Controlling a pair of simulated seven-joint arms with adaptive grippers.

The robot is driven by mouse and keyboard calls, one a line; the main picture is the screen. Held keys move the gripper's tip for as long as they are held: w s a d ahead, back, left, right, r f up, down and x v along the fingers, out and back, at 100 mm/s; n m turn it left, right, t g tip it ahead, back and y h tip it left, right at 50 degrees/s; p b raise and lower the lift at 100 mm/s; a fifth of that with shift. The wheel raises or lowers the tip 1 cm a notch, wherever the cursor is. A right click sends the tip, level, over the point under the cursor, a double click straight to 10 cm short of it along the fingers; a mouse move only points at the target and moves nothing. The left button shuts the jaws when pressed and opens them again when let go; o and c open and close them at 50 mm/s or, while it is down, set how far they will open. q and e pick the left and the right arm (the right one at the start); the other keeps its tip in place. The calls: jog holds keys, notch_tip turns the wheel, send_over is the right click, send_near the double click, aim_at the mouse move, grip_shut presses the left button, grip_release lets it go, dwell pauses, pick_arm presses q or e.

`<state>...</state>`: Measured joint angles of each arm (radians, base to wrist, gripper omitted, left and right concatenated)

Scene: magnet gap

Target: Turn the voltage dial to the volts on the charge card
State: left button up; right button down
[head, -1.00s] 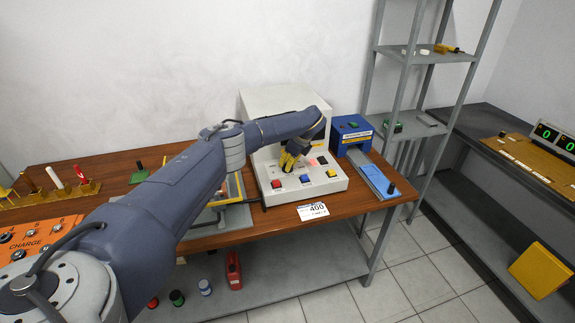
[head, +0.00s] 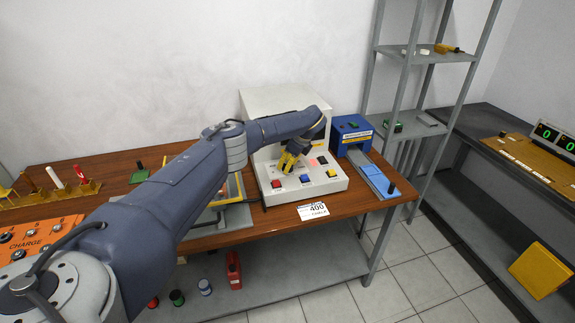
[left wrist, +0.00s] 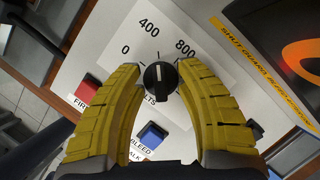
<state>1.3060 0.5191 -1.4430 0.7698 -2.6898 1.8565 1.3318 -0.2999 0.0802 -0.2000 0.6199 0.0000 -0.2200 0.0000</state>
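The voltage dial (left wrist: 160,80) is a black knob with a white pointer mark on the white machine (head: 330,187). In the left wrist view its scale shows 0, 400 and 800, and the pointer is turned up, roughly toward 400. The charge card (head: 313,210) on the front edge of the bench reads 400. My left gripper (left wrist: 160,68) has its yellow fingers on both sides of the dial, their tips against the knob. It also shows over the panel in the head view (head: 286,164), where it hides the dial. My right gripper is out of view.
Near the dial are a red button (left wrist: 88,88) and a blue button (left wrist: 152,136). A blue device (head: 352,133) with a slide stands right of the machine. An orange charge panel (head: 35,237) is at the left. A grey shelf rack (head: 405,60) stands behind.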

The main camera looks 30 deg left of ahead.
pick_arm(q)
jog(key=shift+r, duration=0.1)
jog(key=v, duration=1.1)
jog(key=shift+d+r, duration=0.25)
jog(key=shift+r, duration=0.1)
jog(key=shift+s, duration=0.1)
